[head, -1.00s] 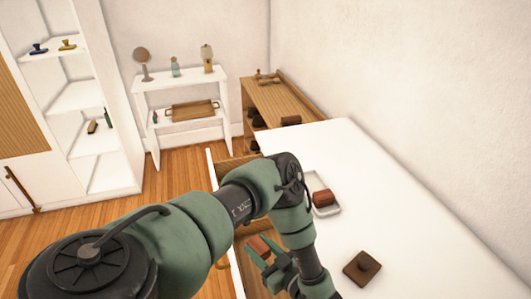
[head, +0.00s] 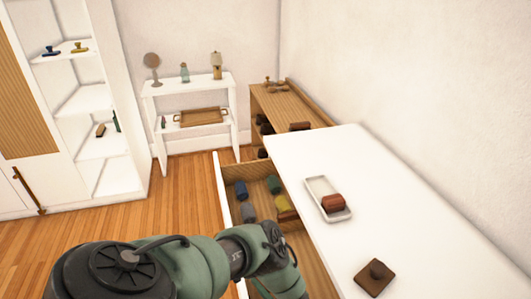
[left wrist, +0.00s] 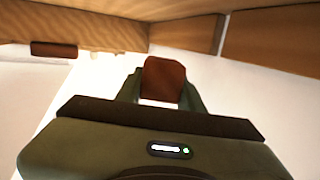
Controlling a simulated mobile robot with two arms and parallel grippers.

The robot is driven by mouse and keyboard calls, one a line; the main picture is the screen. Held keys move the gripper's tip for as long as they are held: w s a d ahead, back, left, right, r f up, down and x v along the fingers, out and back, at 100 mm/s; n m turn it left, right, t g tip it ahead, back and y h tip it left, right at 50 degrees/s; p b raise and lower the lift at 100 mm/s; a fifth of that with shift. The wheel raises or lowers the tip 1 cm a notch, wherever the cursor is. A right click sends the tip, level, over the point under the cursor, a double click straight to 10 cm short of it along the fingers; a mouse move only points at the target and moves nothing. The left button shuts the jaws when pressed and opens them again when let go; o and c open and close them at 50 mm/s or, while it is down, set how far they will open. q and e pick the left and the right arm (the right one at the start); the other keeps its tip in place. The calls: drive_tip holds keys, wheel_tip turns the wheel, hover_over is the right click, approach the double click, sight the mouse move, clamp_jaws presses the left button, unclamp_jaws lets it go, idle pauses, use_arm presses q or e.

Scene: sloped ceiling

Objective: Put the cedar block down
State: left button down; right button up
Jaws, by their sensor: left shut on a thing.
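A reddish-brown block (left wrist: 164,76), which looks like the cedar block, is between the two fingers of my left gripper (left wrist: 161,92) in the left wrist view. The gripper is shut on it. In the head view my left arm reaches over the open drawer (head: 225,205), and the gripper and held block are hidden or out of frame. Another reddish-brown block (head: 333,203) lies in a white tray (head: 318,186) on the white top (head: 400,215). My right gripper is not in view.
The drawer holds several pieces, including blue (head: 241,190), green (head: 273,184) and yellow (head: 284,203) ones. A dark brown knobbed piece (head: 375,277) sits on the white top. Wooden walls (left wrist: 185,35) and a brown piece (left wrist: 53,49) show in the left wrist view.

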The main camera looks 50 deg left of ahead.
use_arm(q)
drive_tip(key=shift+f+b, duration=0.6)
drive_tip(key=c, duration=0.9)
unclamp_jaws()
drive_tip(key=shift+r, duration=0.25)
drive_tip(key=shift+r+p, duration=0.45)
drive_tip(key=shift+p, duration=0.2)
drive_tip(key=d+r, duration=0.1)
drive_tip(key=d, duration=0.6)
drive_tip(key=shift+s+d, duration=0.2)
drive_tip(key=shift+s, duration=0.1)
